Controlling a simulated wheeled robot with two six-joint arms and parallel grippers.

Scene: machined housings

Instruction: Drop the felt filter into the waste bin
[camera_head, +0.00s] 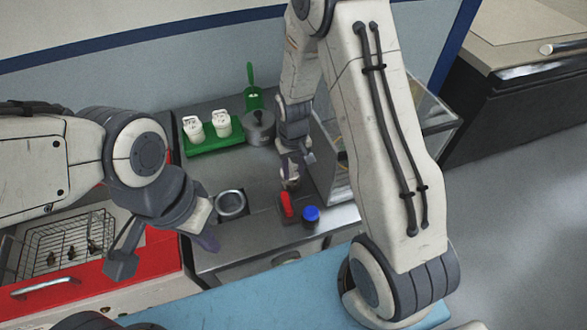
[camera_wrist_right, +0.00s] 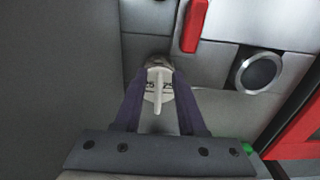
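My right gripper (camera_wrist_right: 160,80) has its two purple fingers on either side of a small pale piece with dark marks and a light stem (camera_wrist_right: 158,84). The fingers appear closed on it; it looks like the felt filter, though its material cannot be made out. In the head view the right gripper (camera_head: 290,180) is above the grey bench, behind the red block. A round metal-rimmed container (camera_head: 231,205), possibly the waste bin, is left of it; it also shows in the right wrist view (camera_wrist_right: 258,72). My left gripper (camera_head: 207,240) hangs near this container's front left; its finger gap is hidden.
A red block (camera_head: 287,206) and a blue-topped item (camera_head: 310,215) stand near the bench front. A clear-walled box (camera_head: 436,112) stands right. A wire basket (camera_head: 65,245) is left.

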